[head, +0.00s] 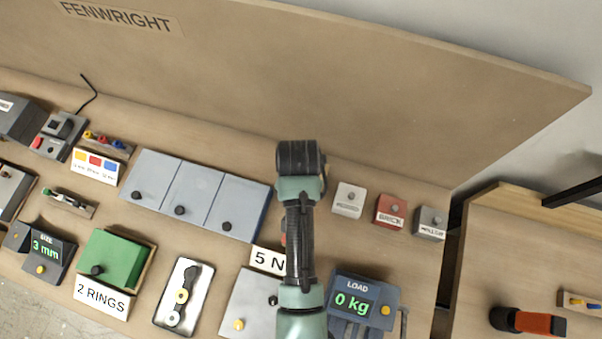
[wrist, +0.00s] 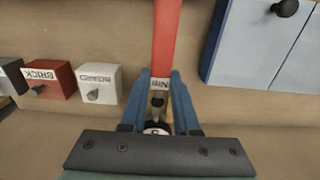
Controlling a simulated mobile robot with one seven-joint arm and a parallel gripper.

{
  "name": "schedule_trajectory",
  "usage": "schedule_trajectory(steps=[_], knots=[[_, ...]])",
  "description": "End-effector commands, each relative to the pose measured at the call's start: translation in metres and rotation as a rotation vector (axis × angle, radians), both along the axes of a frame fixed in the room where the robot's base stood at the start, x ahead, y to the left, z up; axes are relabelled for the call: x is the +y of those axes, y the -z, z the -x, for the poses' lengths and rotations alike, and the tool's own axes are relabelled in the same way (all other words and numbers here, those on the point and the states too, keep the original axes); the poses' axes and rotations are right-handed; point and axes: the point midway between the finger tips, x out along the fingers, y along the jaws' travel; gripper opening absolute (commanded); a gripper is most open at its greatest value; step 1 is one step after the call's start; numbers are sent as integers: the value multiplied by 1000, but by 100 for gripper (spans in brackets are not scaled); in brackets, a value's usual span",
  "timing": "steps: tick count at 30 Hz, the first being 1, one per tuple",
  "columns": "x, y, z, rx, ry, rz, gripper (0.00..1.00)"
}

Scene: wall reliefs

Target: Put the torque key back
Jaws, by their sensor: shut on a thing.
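The torque key (wrist: 167,40) is a red bar with a white "Nm" mark. In the wrist view it stands between my two blue fingers and runs up out of the top of the picture. My gripper (wrist: 160,78) is shut on it near its marked end. A dark round part and a pale disc show between the fingers below the mark. In the head view my arm covers the gripper and most of the key; only a small red patch (head: 283,232) shows beside the arm. A sign reading "5 N" (head: 269,261) is partly covered by my arm.
Grey, red and grey label boxes (head: 391,211) stand right of my arm. Blue-grey panels with black knobs (head: 195,190) lie to its left. A "LOAD 0 kg" display (head: 362,298) and a grey panel (head: 250,305) flank the arm in front. The tall backboard (head: 330,90) rises behind.

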Motion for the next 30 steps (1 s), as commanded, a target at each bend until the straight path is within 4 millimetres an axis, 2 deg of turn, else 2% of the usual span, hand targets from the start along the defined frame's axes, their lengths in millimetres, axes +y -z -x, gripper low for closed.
schedule_trajectory(steps=[11, 23, 24, 28, 30], knots=[[-1, 42, -1, -2, 0, 1, 0], [0, 48, -1, -4, -1, 0, 0], [0, 48, -1, -2, -1, 0, 33], [0, 48, -1, -2, -1, 0, 56], [0, 48, -1, -2, -1, 0, 60]])
